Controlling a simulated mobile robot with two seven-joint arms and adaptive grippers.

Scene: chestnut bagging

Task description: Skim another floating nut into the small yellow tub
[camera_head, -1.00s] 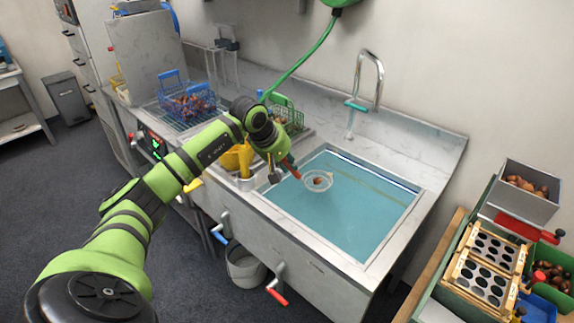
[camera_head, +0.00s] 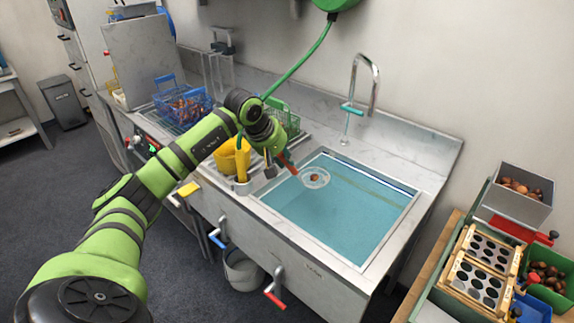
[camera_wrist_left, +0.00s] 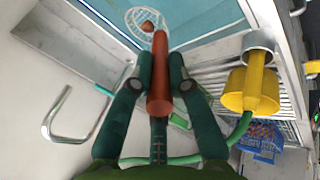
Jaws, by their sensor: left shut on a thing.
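My left gripper (camera_head: 280,156) is shut on the red handle of a skimmer (camera_head: 314,177). One brown nut (camera_head: 315,178) shows within the bowl. The wrist view also shows the bowl (camera_wrist_left: 133,32), the nut (camera_wrist_left: 147,26) and the handle (camera_wrist_left: 160,75) between my fingers (camera_wrist_left: 158,84). The yellow tub (camera_head: 229,158) stands left of the basin, beside my gripper; its inside is hidden. A yellow vessel (camera_wrist_left: 248,92) shows at right in the wrist view. My right gripper is out of view.
A tall tap (camera_head: 368,80) rises behind the basin. A blue basket (camera_head: 183,104) of nuts and a green basket (camera_head: 287,121) stand left on the counter. A green hose (camera_head: 300,62) hangs behind my wrist. Trays and nut bins (camera_head: 527,186) are at right.

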